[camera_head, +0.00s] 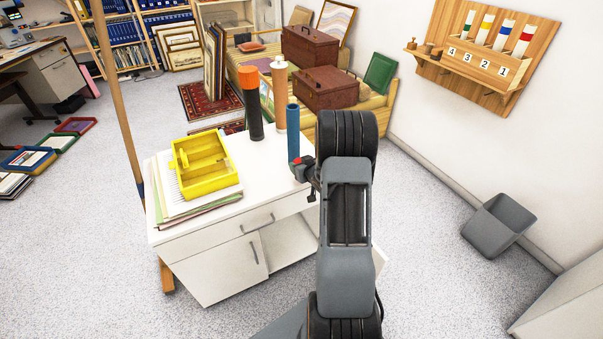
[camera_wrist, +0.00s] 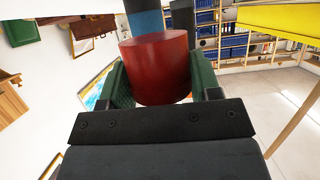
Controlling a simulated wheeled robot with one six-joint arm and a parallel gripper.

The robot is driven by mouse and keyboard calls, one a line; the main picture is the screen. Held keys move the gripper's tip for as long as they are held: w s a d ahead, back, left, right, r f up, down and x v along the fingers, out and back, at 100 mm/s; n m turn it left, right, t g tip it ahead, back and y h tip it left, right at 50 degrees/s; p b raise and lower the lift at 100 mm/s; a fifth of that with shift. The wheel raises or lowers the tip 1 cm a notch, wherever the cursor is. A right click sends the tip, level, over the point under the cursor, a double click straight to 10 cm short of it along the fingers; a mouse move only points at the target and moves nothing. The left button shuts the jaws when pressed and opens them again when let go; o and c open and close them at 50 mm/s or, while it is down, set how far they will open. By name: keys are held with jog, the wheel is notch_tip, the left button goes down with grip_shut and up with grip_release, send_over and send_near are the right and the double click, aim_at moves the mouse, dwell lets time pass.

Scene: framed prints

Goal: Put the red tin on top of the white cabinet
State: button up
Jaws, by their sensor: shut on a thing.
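The red tin (camera_wrist: 155,68) sits between the green-padded fingers of my gripper (camera_wrist: 158,84) in the wrist view, and the gripper is shut on it. In the head view only a small red part of the tin (camera_head: 296,160) shows at my gripper (camera_head: 303,168), by the right edge of the white cabinet (camera_head: 262,168). I cannot tell whether the tin touches the cabinet top. My arm hides part of the cabinet's right side.
On the cabinet top are a yellow tray (camera_head: 205,183) on papers, a dark cylinder with an orange cap (camera_head: 254,115), and a blue cylinder (camera_head: 293,130) close behind my gripper. A wooden pole (camera_head: 117,90) stands at left. A grey bin (camera_head: 497,222) is at right.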

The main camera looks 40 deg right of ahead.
jog(key=shift+w+d+f, duration=0.2)
jog(key=shift+w+f, duration=0.15)
jog(key=shift+f, duration=0.15)
jog(key=shift+f+b, duration=0.3)
jog(key=shift+f, duration=1.15)
jog(key=shift+f, duration=0.15)
jog(key=shift+f, duration=0.15)
jog(key=o, duration=1)
